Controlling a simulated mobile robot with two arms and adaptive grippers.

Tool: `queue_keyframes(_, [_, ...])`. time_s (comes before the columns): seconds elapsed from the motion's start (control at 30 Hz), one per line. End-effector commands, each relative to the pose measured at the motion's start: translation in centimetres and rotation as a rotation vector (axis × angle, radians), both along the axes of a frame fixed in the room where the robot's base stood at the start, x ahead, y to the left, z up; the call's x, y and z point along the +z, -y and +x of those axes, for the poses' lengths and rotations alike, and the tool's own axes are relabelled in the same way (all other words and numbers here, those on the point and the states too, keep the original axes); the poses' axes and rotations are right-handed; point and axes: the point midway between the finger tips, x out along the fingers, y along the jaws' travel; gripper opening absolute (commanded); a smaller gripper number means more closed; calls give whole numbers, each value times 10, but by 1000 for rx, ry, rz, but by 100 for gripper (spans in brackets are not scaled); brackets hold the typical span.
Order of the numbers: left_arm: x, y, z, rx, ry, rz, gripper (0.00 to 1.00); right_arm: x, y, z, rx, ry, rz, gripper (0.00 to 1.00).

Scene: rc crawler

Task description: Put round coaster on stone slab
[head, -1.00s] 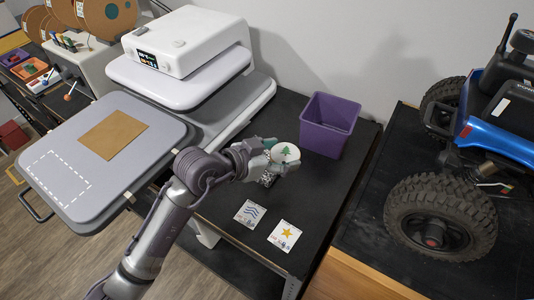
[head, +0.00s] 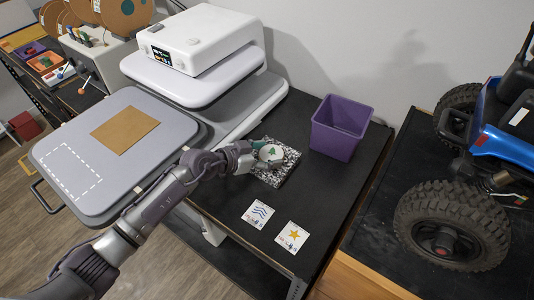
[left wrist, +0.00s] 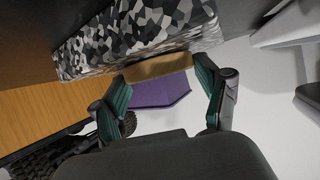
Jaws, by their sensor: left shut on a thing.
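The round coaster (head: 271,153) is white on top with a green tree. My left gripper (head: 259,154) is shut on its edge. The coaster lies roughly flat over the black-and-white speckled stone slab (head: 286,171), which rests on the black table. In the left wrist view, the coaster's tan side (left wrist: 158,67) sits between the fingertips of my left gripper (left wrist: 160,76), close to the slab (left wrist: 140,30). I cannot tell whether coaster and slab touch. The coaster and gripper hide part of the slab. My right gripper is not in view.
A purple bin (head: 340,127) stands right of the slab. Two printed cards, with waves (head: 257,213) and a star (head: 292,237), lie in front. A heat press (head: 195,60) stands at left, an RC crawler (head: 450,220) at right.

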Motion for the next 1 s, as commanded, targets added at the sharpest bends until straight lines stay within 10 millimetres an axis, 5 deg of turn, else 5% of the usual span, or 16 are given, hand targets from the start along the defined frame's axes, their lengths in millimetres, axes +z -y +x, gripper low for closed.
queue_keyframes(0.27, [-2,0,0,-1,0,0,40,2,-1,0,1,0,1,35])
queue_keyframes(0.3, [-2,0,0,0,1,1,79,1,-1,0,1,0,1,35])
queue_keyframes(0.43, [-2,0,0,-1,0,1,100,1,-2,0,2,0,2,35])
queue_keyframes(0.83, [1,-1,-1,0,1,1,100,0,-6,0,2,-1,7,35])
queue_keyframes(1.0, [12,-20,-14,0,1,2,100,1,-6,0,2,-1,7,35])
